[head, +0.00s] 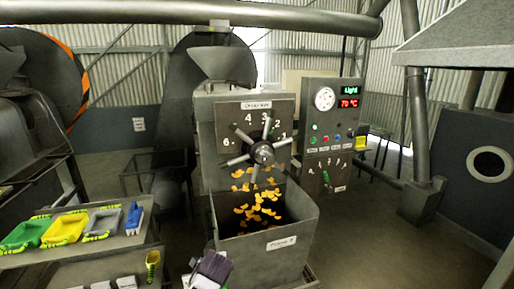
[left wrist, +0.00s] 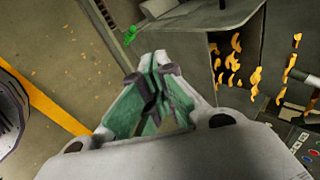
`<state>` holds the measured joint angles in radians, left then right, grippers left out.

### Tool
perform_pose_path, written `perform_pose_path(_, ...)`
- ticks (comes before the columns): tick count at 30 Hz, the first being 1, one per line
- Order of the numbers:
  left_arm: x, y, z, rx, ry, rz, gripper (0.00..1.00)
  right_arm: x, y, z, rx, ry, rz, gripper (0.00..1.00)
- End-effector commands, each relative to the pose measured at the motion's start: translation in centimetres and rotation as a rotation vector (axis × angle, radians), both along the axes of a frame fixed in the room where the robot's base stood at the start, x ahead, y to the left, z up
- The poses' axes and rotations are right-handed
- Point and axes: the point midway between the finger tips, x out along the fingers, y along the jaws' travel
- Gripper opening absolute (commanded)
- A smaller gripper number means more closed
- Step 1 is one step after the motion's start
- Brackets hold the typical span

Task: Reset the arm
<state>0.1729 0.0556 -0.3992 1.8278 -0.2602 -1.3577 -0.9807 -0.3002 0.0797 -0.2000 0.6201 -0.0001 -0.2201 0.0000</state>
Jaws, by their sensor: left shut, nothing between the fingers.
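My left gripper (head: 208,268) shows at the bottom of the head view, in front of the lower left corner of the grey machine's bin. In the left wrist view its green-padded fingers (left wrist: 155,65) are closed together with nothing held between them. The grey screw expeller (head: 205,125) stands in the middle of the head view, with a multi-spoke handwheel (head: 262,153) on its numbered front plate. Orange pieces (head: 258,208) hang in the air over its open bin (head: 250,249); they also show in the left wrist view (left wrist: 256,80). My right gripper is not in view.
A shelf (head: 128,240) at left holds a green scoop (head: 22,236), a yellow scoop (head: 64,230), a grey scoop (head: 103,223) and a blue brush (head: 134,218). A control panel (head: 333,115) with a gauge and buttons is right of the wheel. Floor at right is clear.

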Motion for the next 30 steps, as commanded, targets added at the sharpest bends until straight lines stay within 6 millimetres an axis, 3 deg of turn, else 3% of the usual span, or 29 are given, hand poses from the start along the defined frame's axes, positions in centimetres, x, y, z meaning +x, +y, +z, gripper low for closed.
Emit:
perform_pose_path(12, -8.9, 3.0, -3.7, -0.276, 0.103, 0.293, 0.00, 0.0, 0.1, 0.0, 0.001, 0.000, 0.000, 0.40)
perform_pose_path(30, -21.7, 7.1, -5.2, -0.575, 0.230, 0.748, 0.00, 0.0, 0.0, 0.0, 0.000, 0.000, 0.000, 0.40)
